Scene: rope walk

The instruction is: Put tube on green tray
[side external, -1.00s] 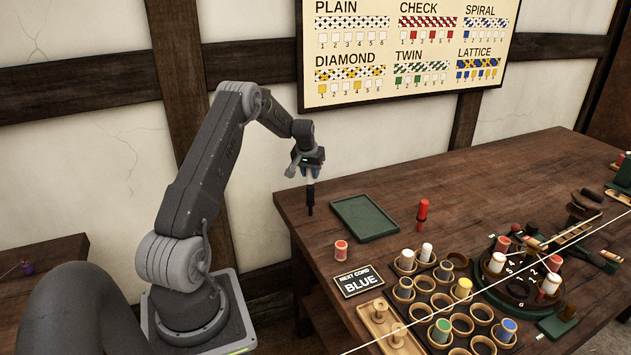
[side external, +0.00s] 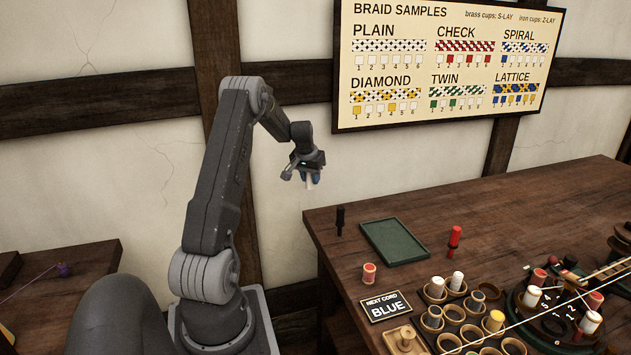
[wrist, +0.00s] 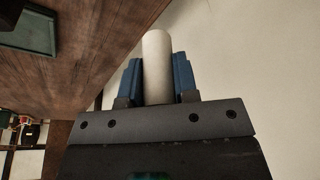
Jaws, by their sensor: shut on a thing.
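A white tube (wrist: 157,67) is between the two blue fingers of my gripper (wrist: 158,80) in the wrist view. The gripper is shut on it, and the tube's far end sticks out past the fingertips. In the side view my gripper (side external: 309,178) hangs in the air beyond the table's left edge, with the pale tube (side external: 310,184) pointing down. The green tray (side external: 396,241) lies flat and empty on the table, to the right of and lower than my gripper. Part of the tray shows in the wrist view (wrist: 30,33) at the top left.
A black upright tool (side external: 340,221) stands between gripper and tray. A red-handled tool (side external: 454,240) stands right of the tray. A red-topped spool (side external: 369,273), a "BLUE" sign (side external: 387,306) and a cup rack with bobbins (side external: 462,318) are in front. Strung cords cross the right.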

